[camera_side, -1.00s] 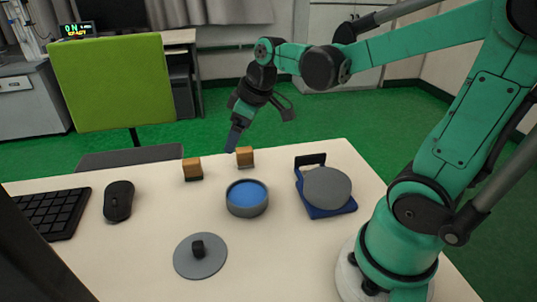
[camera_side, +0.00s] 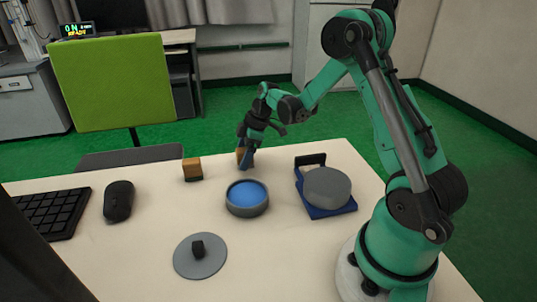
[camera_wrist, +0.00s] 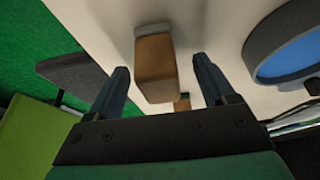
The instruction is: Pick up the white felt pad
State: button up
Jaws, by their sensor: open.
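The white felt pad appears as a wooden block with a thin pale felt layer. In the wrist view the block (camera_wrist: 156,70) lies between my fingers, its pale layer at the end away from the palm. In the side view the block (camera_side: 240,155) is at the far table edge, partly hidden by my gripper (camera_side: 247,162). My gripper is open. Its fingers (camera_wrist: 159,72) flank the block, with visible gaps on both sides. A second wooden block (camera_side: 193,168) with a dark underside stands to the left, and is partly hidden in the wrist view (camera_wrist: 182,104).
A round grey dish with a blue inside (camera_side: 247,208) stands in front of the blocks. A blue holder (camera_side: 330,212) with a grey disc (camera_side: 326,186) is right. A grey lid with a black knob (camera_side: 200,270) lies in front. A mouse (camera_side: 118,201) and keyboard (camera_side: 45,212) are left.

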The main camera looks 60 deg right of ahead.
aim_at(242, 150)
jog(key=shift+a+f, duration=0.1)
jog(key=shift+f, duration=0.2)
jog(key=shift+c, duration=0.3)
grip_shut()
jog(key=shift+r, duration=0.1)
notch_tip(242, 150, up, 20)
